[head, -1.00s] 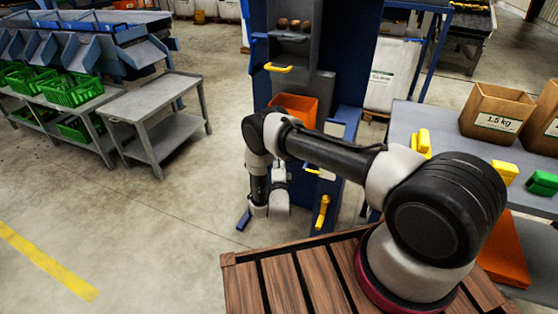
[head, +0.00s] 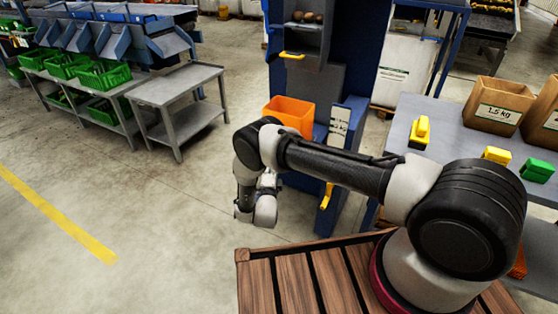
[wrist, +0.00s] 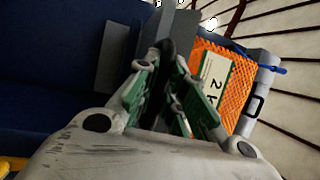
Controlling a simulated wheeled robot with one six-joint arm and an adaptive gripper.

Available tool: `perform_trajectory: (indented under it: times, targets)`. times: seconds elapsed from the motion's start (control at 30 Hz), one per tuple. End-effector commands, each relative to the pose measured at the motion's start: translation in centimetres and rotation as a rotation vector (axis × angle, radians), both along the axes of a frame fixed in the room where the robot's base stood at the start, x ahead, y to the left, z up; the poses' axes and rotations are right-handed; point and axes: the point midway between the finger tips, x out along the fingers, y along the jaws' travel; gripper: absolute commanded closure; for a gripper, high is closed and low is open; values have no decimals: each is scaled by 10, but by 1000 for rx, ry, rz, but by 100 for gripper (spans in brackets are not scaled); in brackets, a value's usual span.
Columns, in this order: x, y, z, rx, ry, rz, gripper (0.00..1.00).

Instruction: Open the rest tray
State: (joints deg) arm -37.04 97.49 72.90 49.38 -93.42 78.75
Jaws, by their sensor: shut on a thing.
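The rest tray, seen as an orange bin (head: 288,114), stands out from the front of the blue machine, partly behind my arm. Its handle is hidden behind my arm in the head view. My gripper (head: 267,181) is low, in front of the machine, partly hidden by my wrist. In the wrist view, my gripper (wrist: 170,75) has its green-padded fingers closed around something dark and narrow. I take this to be the tray's handle, but the fingers cover most of it.
The blue machine (head: 352,60) has a yellow handle (head: 292,55) higher up and another yellow handle (head: 326,195) low on the right. An orange net with a label (wrist: 222,85) is close right of my fingers. A grey table (head: 178,98) stands left; the floor between is clear.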

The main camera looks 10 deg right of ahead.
Motion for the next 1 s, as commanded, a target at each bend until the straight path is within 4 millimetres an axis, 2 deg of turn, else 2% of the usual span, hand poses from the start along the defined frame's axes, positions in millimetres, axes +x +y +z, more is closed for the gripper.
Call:
perform_trajectory:
  times: [0.1, 0.3, 0.7, 0.73, 0.77, 1.0]
  targets:
    - [-11, 9, 0, 0, 1, 4, 100]
    - [-21, 16, -1, 1, 1, 3, 100]
    - [-23, 17, -1, 1, 1, 3, 100]
    - [-23, 17, -1, 1, 1, 3, 85]
    - [-23, 17, 0, 1, 1, 3, 80]
    - [-23, 17, 0, 1, 1, 1, 79]
